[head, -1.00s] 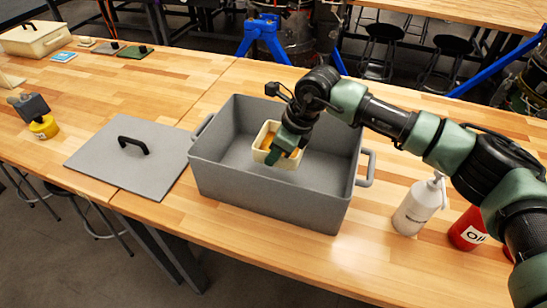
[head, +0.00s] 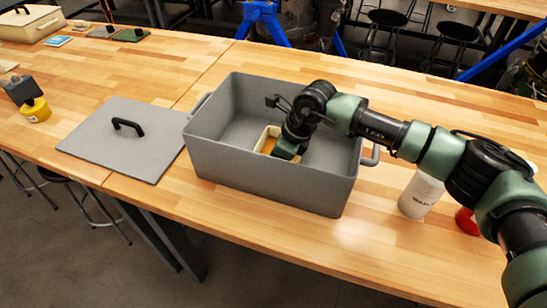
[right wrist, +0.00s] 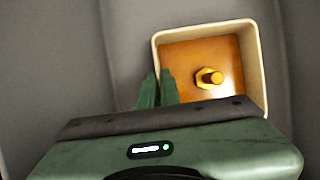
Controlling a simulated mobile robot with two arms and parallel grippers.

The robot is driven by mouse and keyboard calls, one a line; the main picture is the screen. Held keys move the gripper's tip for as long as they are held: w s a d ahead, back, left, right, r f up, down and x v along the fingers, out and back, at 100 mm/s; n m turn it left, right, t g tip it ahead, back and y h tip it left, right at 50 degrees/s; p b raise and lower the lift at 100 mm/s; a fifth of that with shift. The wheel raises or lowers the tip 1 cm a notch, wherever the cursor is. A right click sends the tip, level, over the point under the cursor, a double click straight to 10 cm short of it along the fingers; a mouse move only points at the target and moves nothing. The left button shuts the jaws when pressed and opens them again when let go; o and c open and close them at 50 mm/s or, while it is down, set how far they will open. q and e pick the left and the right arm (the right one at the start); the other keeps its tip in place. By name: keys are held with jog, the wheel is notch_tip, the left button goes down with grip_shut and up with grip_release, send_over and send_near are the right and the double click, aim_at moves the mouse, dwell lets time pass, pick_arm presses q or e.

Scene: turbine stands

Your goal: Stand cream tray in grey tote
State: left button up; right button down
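The cream tray (head: 263,138) is inside the grey tote (head: 250,178), low down and near the middle, partly hidden by my right gripper (head: 287,152). In the right wrist view the tray (right wrist: 255,60) has an orange-brown floor with a brass bolt-like piece (right wrist: 209,77) on it. The fingers of my right gripper (right wrist: 159,88) straddle the tray's left wall there, one inside and one outside. I cannot tell whether the tray touches the tote's floor.
The grey lid (head: 122,140) with a black handle lies left of the tote. A white bottle (head: 420,195) and a red container (head: 468,221) stand to the right, beside my right arm. Tabletop in front is clear.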

jog(key=shift+f+b, duration=0.3)
jog(key=shift+f, duration=0.05)
dwell(0.4)
jog(key=c, duration=1.4)
grip_release()
jog(key=shift+p+v, duration=0.65)
jog(key=shift+v, duration=0.7)
jog(key=shift+p+v, duration=0.8)
jog(key=shift+v, duration=1.4)
